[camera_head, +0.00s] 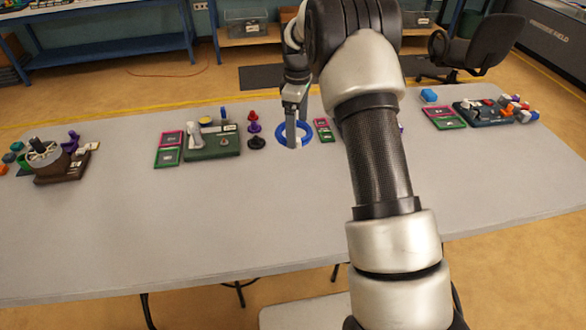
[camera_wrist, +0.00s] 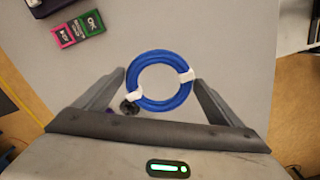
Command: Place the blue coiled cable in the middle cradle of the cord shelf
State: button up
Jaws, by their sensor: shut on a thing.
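The blue coiled cable (camera_head: 281,133) is a round ring standing out near the far edge of the grey table. In the wrist view the blue coil (camera_wrist: 134,78) has two white ties and sits between my two fingers. My gripper (camera_head: 298,142) is shut on it, with fingers on opposite sides of the ring in the wrist view (camera_wrist: 160,86). Whether the coil touches the table is hard to tell. I cannot make out a cord shelf with cradles in either view; my arm hides part of the table to the right of the coil.
A black piece (camera_head: 256,143) and a red-purple piece (camera_head: 254,123) stand left of the coil. Further left is a green-based tray (camera_head: 212,153); pink and green cards (camera_head: 166,157) lie beside it. Another dark tray (camera_head: 487,114) stands right. The table's near half (camera_head: 230,220) is clear.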

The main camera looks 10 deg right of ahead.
jog(key=w+f+n+b, duration=0.1)
jog(key=w+f+n, duration=0.1)
jog(key=w+n, duration=0.1)
jog(key=w+d+f+n+b, duration=0.1)
jog(key=n, duration=0.1)
jog(key=shift+w+b, duration=0.3)
jog(key=shift+w, duration=0.1)
notch_tip(320, 180, down, 10)
jog(key=shift+w+a+r+b, duration=0.1)
jog(key=shift+w+r+b, duration=0.05)
jog(key=shift+b, duration=0.45)
jog(key=shift+f, duration=0.2)
jog(key=o, duration=0.9)
jog(key=shift+o, duration=0.2)
